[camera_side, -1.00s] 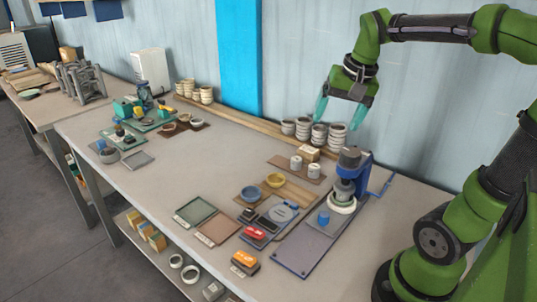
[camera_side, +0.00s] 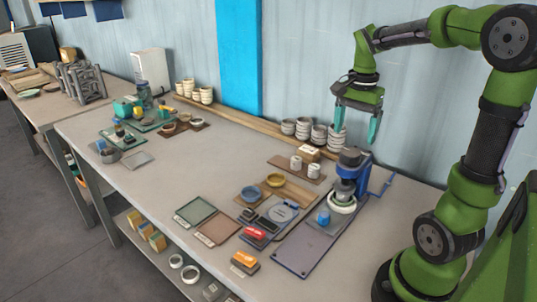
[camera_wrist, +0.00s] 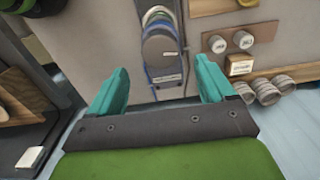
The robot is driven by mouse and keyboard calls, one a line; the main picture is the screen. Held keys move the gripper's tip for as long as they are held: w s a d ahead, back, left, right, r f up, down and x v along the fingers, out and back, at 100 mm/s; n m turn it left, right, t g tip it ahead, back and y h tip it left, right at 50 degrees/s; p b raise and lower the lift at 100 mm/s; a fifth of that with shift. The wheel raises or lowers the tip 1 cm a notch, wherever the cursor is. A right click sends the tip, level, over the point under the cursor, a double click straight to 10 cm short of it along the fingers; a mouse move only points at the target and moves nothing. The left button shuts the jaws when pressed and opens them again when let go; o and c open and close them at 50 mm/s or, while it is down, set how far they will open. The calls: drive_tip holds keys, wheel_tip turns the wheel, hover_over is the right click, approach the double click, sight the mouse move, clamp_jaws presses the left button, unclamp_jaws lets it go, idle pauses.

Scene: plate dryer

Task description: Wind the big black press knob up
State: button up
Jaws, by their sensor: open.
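The big black press knob (camera_side: 350,157) sits on top of the blue press (camera_side: 362,172) at the right of the bench. In the wrist view, my gripper (camera_wrist: 165,88) is also open and empty. The fingers are apart from the knob.
Stacked bowls (camera_side: 319,135) stand by the wall just behind the press. A blue knob (camera_side: 323,216) sits on the plate in front.

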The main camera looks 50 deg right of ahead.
sight(351, 151)
wheel_tip(351, 151, down, 7)
idle(0.3)
drive_tip(key=c, duration=1)
drive_tip(key=shift+c, duration=0.2)
